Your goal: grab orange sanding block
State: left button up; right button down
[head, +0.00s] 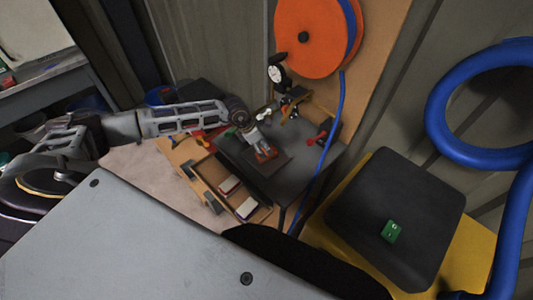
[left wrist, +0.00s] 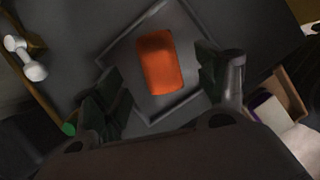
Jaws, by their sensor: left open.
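The orange sanding block (left wrist: 160,62) lies on a square dark tray or mat (left wrist: 116,54) on the dark bench top, in the middle of the left wrist view. In the head view the orange block (head: 266,154) shows small, partly covered by my gripper. My left gripper (left wrist: 160,90) is open, with one finger on each side of the block in the picture; I cannot tell how high it is above it. In the head view my left gripper (head: 258,142) reaches in from the left, over the block. My right gripper is not in view.
Below the bench top an open drawer (head: 207,190) holds white-topped blocks (head: 246,208). A white object (left wrist: 30,64) and a green-ended item (left wrist: 68,129) lie left in the wrist view. A blue hose (head: 328,150) hangs beside the bench; a black case (head: 400,200) stands right.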

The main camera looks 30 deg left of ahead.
aim_at(267, 154)
pick_arm(q)
jog(key=shift+w+d+f, duration=0.1)
jog(key=shift+f, duration=0.25)
jog(key=shift+f, duration=0.1)
jog(key=shift+p+x, duration=0.45)
jog(key=shift+x, duration=0.35)
jog(key=shift+p+x, duration=0.3)
jog(key=shift+x, duration=1.4)
jog(key=c, duration=1.2)
jog(key=shift+w, duration=0.1)
